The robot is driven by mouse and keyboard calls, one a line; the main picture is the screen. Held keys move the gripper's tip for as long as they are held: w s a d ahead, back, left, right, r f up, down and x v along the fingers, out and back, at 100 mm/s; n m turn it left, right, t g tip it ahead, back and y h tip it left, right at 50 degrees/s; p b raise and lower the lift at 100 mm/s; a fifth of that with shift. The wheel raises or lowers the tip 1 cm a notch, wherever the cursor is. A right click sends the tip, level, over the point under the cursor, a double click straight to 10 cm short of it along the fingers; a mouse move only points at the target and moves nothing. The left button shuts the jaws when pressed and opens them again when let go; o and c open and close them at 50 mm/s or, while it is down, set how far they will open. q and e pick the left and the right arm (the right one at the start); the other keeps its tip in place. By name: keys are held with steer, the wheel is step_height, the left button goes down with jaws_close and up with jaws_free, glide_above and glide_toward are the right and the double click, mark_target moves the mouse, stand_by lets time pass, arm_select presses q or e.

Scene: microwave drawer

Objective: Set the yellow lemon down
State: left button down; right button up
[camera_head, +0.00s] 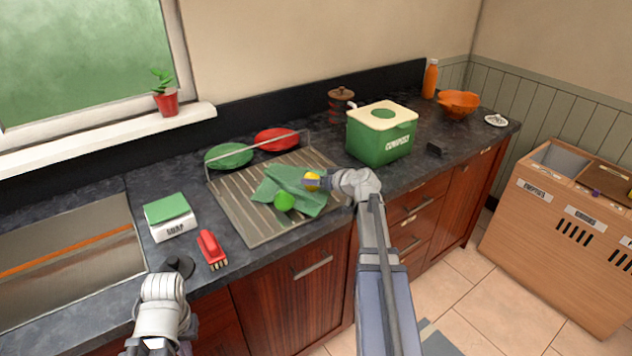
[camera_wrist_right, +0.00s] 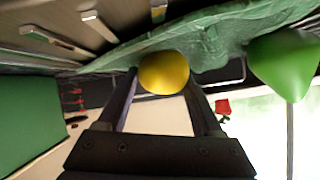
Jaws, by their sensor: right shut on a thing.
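The yellow lemon (camera_head: 312,181) is between the fingers of my right gripper (camera_head: 318,183), over the green cloth on the drying rack. In the right wrist view the lemon (camera_wrist_right: 164,73) sits at the fingertips, close to the cloth (camera_wrist_right: 205,45); I cannot tell whether it touches the cloth. A green fruit (camera_head: 284,201) lies on the cloth (camera_head: 297,177), left of the lemon. My left gripper (camera_head: 176,268) is at the counter's front edge, below the red brush; its fingers are too dark and small to read.
The metal drying rack (camera_head: 238,213) holds a green plate (camera_head: 229,156) and a red plate (camera_head: 277,139). A green compost box (camera_head: 381,145) stands right of it. A sorting bin (camera_head: 560,240) is on the floor at right.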

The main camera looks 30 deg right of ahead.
steer(key=shift+f, duration=0.3)
jaws_close()
steer(key=shift+f+b, duration=0.3)
steer(key=shift+b, duration=0.1)
steer(key=o, duration=1.4)
jaws_free()
steer(key=shift+s, duration=0.1)
steer(key=shift+o, duration=0.2)
steer(key=shift+r, duration=0.1)
steer(key=shift+r+p, duration=0.3)
steer(key=shift+p, duration=0.1)
steer(key=shift+d+r+p, duration=0.1)
steer(key=shift+r+p, duration=0.25)
steer(key=shift+p, duration=0.1)
steer(key=p+v, duration=0.5)
steer(key=v, duration=0.5)
steer(key=shift+s+r, duration=0.25)
steer(key=shift+s+d+r, duration=0.1)
steer(key=shift+s+r, duration=0.05)
steer(key=shift+s, duration=0.3)
